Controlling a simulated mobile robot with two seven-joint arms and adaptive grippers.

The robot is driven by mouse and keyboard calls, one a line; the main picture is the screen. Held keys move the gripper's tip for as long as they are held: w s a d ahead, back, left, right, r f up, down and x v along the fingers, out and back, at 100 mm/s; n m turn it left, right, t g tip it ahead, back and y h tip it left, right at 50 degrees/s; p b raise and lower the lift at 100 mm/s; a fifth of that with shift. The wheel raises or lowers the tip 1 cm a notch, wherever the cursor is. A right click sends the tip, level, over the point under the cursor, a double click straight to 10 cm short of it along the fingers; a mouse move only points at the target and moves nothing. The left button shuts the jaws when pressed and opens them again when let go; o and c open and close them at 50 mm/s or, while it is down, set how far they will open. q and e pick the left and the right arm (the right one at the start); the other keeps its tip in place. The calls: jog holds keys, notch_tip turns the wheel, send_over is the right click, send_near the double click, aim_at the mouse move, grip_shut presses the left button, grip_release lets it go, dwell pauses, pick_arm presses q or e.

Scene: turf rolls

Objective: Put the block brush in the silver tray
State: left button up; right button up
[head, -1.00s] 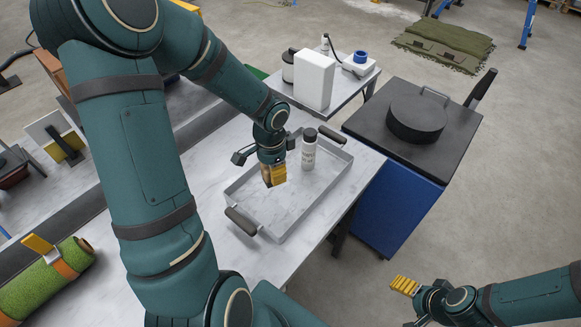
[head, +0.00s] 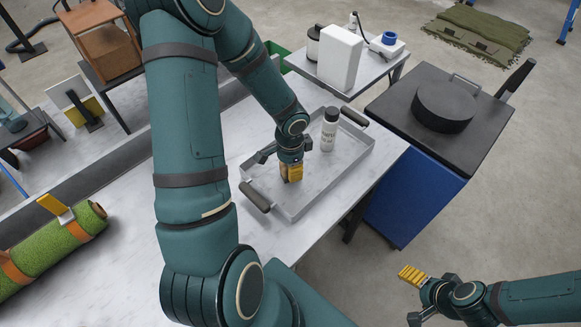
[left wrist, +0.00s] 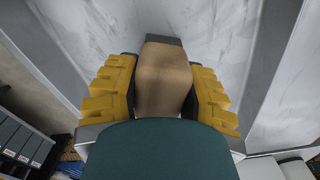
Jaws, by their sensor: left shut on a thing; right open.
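The block brush (head: 284,173) is a brown block held between the yellow fingers of my left gripper (head: 291,174). The left wrist view shows its tan body (left wrist: 165,80) and a dark end at the top. The silver tray (head: 325,172) lies on the pale table, with dark handles at two ends. The left gripper is shut on the brush, inside the tray's outline in the head view. I cannot tell whether the brush touches the tray floor. My right gripper (head: 410,297) is open and empty, off to the lower right over the floor.
A white bottle with a black cap (head: 329,130) stands in the tray behind the left gripper. A green turf roll (head: 60,245) lies at the left. A dark-topped blue cabinet (head: 415,195) stands right of the table. The tray's near right floor is clear.

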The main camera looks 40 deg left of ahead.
pick_arm(q)
jog(key=shift+r, duration=0.1)
jog(key=shift+f, duration=0.25)
jog(key=o, duration=1.1)
jog(key=shift+r, duration=0.1)
jog(key=shift+r, duration=0.25)
notch_tip(320, 180, up, 12)
jog(key=p, duration=0.3)
jog(key=shift+f, duration=0.1)
jog(key=shift+s+d, duration=0.1)
jog(key=shift+s, duration=0.05)
